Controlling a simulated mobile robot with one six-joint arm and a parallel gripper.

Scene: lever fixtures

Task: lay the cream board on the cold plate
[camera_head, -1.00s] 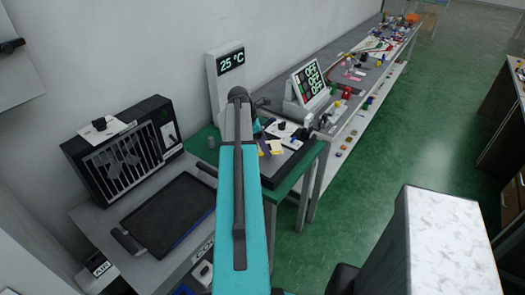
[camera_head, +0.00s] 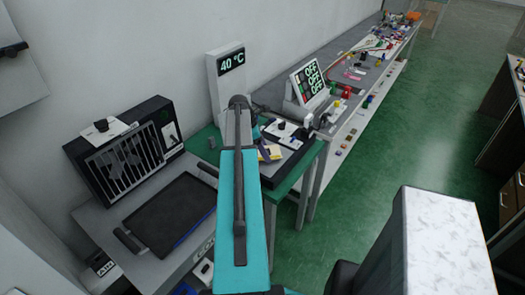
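A small pale yellow-cream piece (camera_head: 270,153) shows just right of my arm at the green bench, with a dark purple strip against it. It may be the cream board, but most of it is hidden. A flat black plate (camera_head: 170,214) with side handles and a blue edge lies on the grey bench at left. A partly covered label starting "CO" (camera_head: 205,246) is on that bench's front, so this may be the cold plate. My teal arm covers the middle of the view. My gripper is largely or wholly behind it, and its fingers cannot be made out.
A display (camera_head: 231,61) behind the green bench (camera_head: 285,183) reads 40 °C. A black slotted rack (camera_head: 122,152) stands behind the black plate. A tilted screen (camera_head: 309,82) reads OFF on several lines. A cluttered long bench runs back right; green floor (camera_head: 390,130) is open beside it.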

